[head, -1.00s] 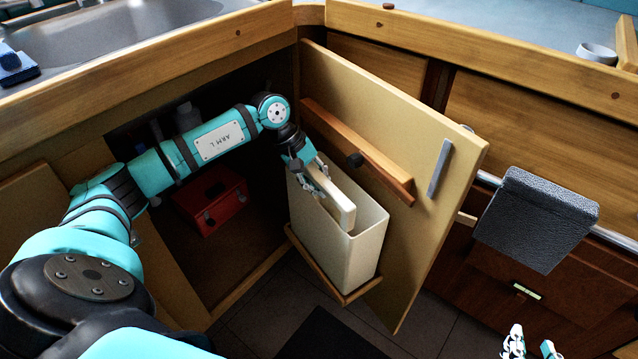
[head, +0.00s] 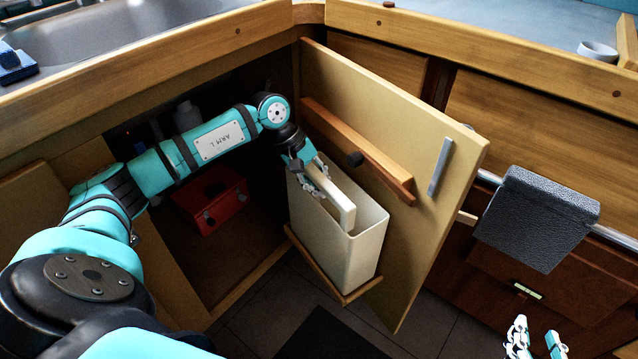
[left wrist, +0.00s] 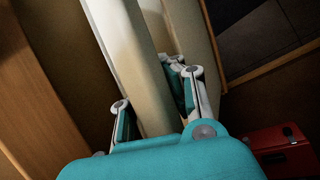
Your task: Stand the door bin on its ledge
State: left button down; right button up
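The door bin (head: 355,255) is a tall cream box, open at the top, upright against the inner face of the open cabinet door (head: 440,145). Its base is at the wooden ledge (head: 347,299) low on the door; I cannot tell whether its whole base rests there. My left gripper (head: 318,184) is at the bin's thick cream upper bar, with fingers on both sides of it. In the left wrist view the gripper (left wrist: 158,105) appears closed on this bar. My right gripper (head: 537,345) is open and empty at the bottom right, away from the bin.
A wooden rail (head: 355,150) with a dark knob crosses the door above the bin. A red toolbox (head: 212,203) stands inside the cabinet. A grey towel (head: 537,218) hangs to the right. A dark mat (head: 325,337) lies on the floor.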

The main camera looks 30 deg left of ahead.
jog(key=shift+w+a+r, duration=0.1)
jog(key=shift+r, duration=0.1)
pick_arm(q)
jog(key=c, duration=2)
grip_release()
jog(key=o, duration=0.6)
